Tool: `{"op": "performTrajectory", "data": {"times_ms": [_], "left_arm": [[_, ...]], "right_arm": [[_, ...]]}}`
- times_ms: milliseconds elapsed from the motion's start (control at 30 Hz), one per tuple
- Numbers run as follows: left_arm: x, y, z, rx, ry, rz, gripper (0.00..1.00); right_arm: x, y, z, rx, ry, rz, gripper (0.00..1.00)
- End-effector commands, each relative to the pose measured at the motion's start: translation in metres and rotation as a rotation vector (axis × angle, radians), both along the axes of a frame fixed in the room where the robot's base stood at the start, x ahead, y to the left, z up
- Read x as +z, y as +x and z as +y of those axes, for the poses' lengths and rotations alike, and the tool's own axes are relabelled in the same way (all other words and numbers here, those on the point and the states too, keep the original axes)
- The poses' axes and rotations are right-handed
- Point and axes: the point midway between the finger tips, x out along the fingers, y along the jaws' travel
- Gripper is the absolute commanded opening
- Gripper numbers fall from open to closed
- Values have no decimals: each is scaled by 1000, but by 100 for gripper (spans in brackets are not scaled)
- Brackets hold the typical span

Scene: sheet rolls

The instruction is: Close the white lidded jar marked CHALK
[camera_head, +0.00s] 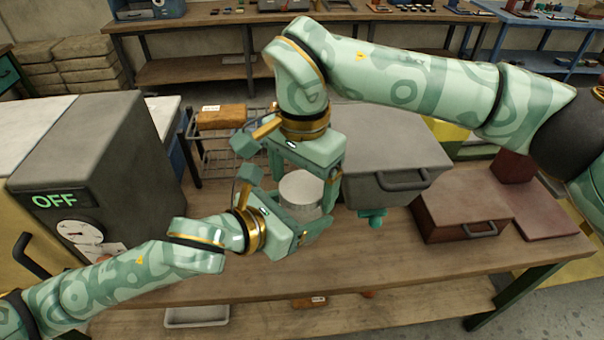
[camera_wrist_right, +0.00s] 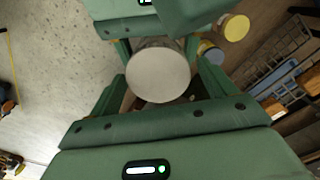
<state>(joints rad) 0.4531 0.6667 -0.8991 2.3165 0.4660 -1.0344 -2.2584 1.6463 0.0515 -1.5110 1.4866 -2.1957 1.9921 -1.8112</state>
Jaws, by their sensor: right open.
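The white jar (camera_head: 300,187) is between my two grippers in the head view. Its round pale top (camera_wrist_right: 158,75) faces the right wrist camera; I cannot tell whether the lid is fully seated, and no CHALK marking shows. My left gripper (camera_head: 304,208) comes from the left with its fingers on either side of the jar body, and appears shut on it. My right gripper (camera_head: 304,178) points down from above, open, its fingers on either side of the top. In the wrist view gaps show beside the top. The jar's lower part is mostly hidden by the left gripper.
A grey box with a handle (camera_head: 388,160) stands close to the right of the grippers, with a brown case (camera_head: 460,212) beyond it. A grey machine marked OFF (camera_head: 95,150) is at left. A wire rack (camera_head: 222,152) is behind. The front table surface (camera_head: 380,255) is clear.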

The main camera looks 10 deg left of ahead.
Motion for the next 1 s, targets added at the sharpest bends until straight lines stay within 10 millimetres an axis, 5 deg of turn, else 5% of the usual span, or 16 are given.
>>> {"op": "performTrajectory", "data": {"times_ms": [67,200,233,467,800,1000], "left_arm": [[1,0,0,0,-1,-2,4],[1,0,0,-1,-2,-1,4],[1,0,0,-1,-2,-1,4],[1,-1,-1,-3,-2,-1,4],[1,-1,-2,-6,-4,-1,4],[1,-2,-2,-7,-4,0,4]], "right_arm": [[0,0,0,0,0,0,80],[0,0,0,0,0,0,41],[0,0,0,0,1,-1,38],[1,0,0,-46,1,-2,37],[1,1,0,-738,5,-2,37],[1,1,1,-864,6,0,37]]}}
